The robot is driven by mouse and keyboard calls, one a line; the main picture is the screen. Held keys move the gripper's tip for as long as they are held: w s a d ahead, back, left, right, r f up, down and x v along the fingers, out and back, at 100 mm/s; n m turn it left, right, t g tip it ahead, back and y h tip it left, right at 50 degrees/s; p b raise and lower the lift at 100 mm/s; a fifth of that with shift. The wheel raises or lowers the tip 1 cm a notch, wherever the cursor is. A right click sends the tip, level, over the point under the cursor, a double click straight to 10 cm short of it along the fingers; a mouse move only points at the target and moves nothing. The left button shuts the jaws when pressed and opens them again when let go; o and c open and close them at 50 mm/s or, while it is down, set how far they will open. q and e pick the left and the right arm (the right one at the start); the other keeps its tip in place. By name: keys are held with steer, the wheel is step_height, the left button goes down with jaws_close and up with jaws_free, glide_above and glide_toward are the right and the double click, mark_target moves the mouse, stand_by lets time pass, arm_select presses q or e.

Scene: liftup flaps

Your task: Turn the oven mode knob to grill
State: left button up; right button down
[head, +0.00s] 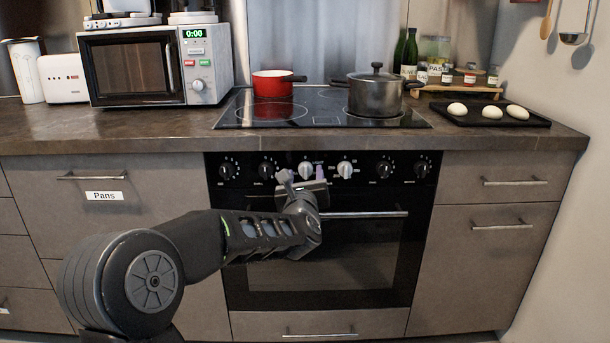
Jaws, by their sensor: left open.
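The built-in oven has a black control panel (325,158) with a row of several round knobs. Two central knobs look silver: the left silver knob (306,168) and the right silver knob (345,169). The others are dark with pale markings. The labels are too small to read, so I cannot tell the mode setting. My left gripper (303,175) is open in front of the panel. Its fingertips lie to either side of and just below the left silver knob in the picture. I cannot tell whether they touch it. My right gripper is out of view.
The oven door handle (365,214) runs just below the panel, partly behind my left gripper. Above is a cooktop (325,112) with a red pot (272,85) and a grey pot (375,95). A microwave (133,68) stands left; a black tray (527,120) with buns lies right.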

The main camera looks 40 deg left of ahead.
arm_select(q)
steer(key=shift+w+a, duration=0.35)
steer(key=shift+w, duration=0.2)
jaws_close()
